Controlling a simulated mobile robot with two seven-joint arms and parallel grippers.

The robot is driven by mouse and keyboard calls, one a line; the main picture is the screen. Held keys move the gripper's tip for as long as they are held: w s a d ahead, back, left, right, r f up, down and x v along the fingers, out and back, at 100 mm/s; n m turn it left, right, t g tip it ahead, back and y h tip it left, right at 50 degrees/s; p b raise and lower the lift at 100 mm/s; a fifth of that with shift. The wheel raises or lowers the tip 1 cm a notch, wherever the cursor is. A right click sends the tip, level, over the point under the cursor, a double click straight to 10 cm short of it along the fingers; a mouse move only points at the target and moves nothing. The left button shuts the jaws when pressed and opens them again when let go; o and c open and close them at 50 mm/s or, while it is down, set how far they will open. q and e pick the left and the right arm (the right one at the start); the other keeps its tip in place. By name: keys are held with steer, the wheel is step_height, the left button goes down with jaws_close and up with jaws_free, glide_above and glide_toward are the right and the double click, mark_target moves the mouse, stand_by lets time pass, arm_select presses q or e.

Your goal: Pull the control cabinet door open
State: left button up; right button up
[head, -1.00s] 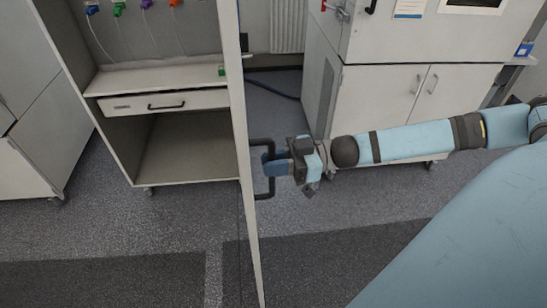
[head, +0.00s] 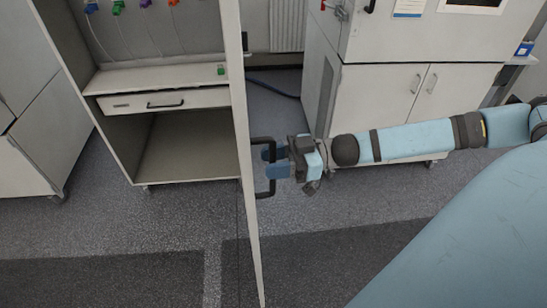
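The control cabinet door (head: 240,110) stands swung out from the cabinet (head: 124,130), seen almost edge-on as a tall pale panel. Its dark D-shaped handle (head: 272,190) sticks out from the door's right face. My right gripper (head: 271,162) reaches in from the right at handle height. Its two blue fingers are spread apart, one above the other, with their tips at the upright bar of the handle. I cannot tell whether either finger touches the bar. My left gripper is not in view.
Inside the open cabinet are a shelf, a drawer (head: 190,100) with a black pull, and an empty lower bay. A white cabinet (head: 385,100) stands behind my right arm. Another pale cabinet (head: 20,160) is at the left. The grey floor (head: 130,230) in front is clear.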

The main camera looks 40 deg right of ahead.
steer(key=b+v, duration=0.1)
steer(key=v, duration=1.3)
stand_by(0.3)
